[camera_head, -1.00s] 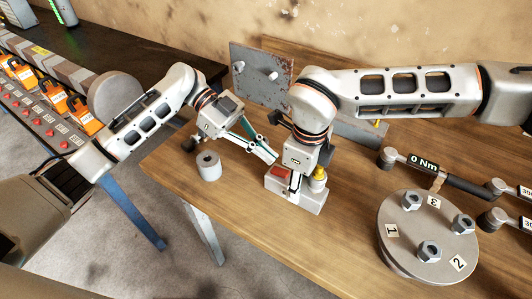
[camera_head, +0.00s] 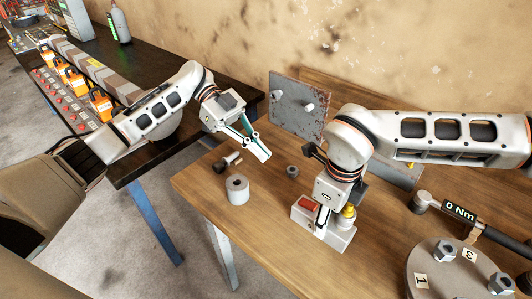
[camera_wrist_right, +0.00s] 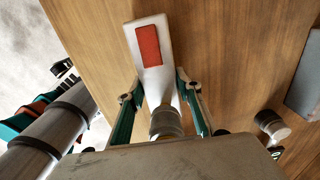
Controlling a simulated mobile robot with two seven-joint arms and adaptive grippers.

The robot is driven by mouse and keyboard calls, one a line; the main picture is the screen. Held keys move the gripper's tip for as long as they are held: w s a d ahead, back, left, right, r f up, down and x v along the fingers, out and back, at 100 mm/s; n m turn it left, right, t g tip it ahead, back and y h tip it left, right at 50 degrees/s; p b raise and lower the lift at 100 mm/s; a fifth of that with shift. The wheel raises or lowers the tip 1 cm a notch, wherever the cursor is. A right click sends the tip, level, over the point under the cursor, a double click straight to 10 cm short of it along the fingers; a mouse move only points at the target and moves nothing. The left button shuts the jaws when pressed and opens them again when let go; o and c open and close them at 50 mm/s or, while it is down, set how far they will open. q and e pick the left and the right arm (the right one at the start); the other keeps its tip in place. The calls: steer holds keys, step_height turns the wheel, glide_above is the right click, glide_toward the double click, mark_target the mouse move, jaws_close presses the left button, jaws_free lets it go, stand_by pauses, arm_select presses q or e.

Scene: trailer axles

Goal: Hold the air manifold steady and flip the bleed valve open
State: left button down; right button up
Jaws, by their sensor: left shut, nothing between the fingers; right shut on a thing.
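The air manifold (camera_head: 334,236) is a pale grey block on the wooden bench, with a flat red piece (camera_head: 307,204) and a yellow knob (camera_head: 348,211) on top. The red piece (camera_wrist_right: 148,45) lies flat on the block in the right wrist view; I cannot tell for sure that it is the bleed valve. My right gripper (camera_head: 321,214) comes down from above and is shut on the manifold. Its teal fingers (camera_wrist_right: 158,90) stand on both sides of the block in the wrist view. My left gripper (camera_head: 262,153) is shut and empty, above the bench, left of and behind the manifold.
A grey cylinder with a hole (camera_head: 237,190), a bolt (camera_head: 228,162) and a dark nut (camera_head: 292,171) lie near the left gripper. A metal plate (camera_head: 297,105) stands behind. A torque wrench (camera_head: 446,208) and a round hub (camera_head: 437,275) are at right. Bench wood before the manifold is clear.

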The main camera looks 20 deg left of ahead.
steer(key=o, duration=1.5)
